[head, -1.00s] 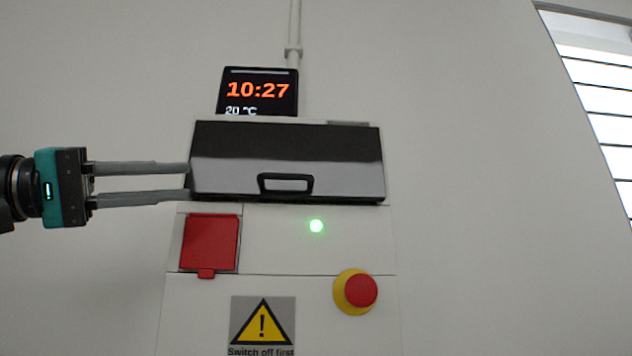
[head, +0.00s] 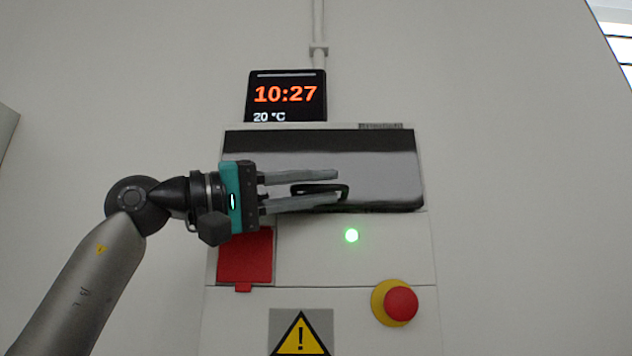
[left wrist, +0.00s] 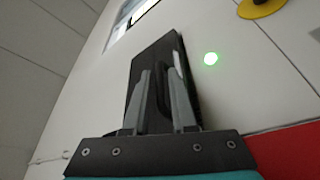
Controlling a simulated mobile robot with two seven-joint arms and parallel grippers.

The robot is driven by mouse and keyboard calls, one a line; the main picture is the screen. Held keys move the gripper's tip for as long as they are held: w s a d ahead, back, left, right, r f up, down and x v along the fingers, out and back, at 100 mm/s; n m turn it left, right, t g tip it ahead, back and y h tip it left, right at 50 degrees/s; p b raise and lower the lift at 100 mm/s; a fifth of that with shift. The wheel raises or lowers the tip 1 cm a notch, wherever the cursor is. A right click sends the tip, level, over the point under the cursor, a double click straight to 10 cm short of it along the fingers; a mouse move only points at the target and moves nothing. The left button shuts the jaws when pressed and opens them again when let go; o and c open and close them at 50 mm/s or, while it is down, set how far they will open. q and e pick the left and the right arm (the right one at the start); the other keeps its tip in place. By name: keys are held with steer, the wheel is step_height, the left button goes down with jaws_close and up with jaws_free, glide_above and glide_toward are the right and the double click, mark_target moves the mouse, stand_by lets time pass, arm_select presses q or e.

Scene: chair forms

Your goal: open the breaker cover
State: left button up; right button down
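The breaker cover (head: 385,170) is a dark, glossy flap across the top of the white panel, and it looks closed. Its black handle (head: 344,190) is a loop near the lower edge, partly hidden behind my fingers. My left gripper (head: 338,187) is open in front of the cover, its two fingers pointing right with the tips over the handle. In the left wrist view the handle (left wrist: 163,85) shows between the two open fingers (left wrist: 160,98). I cannot tell whether the fingers touch it. My right gripper is not in view.
Below the cover are a red flap (head: 245,257), a green light (head: 351,235), a red stop button (head: 401,303) on a yellow base, and a warning sign (head: 301,335). A clock display (head: 286,95) sits above. The wall to the right is clear.

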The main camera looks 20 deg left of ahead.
arm_select(q)
jaws_close()
stand_by(1.5)
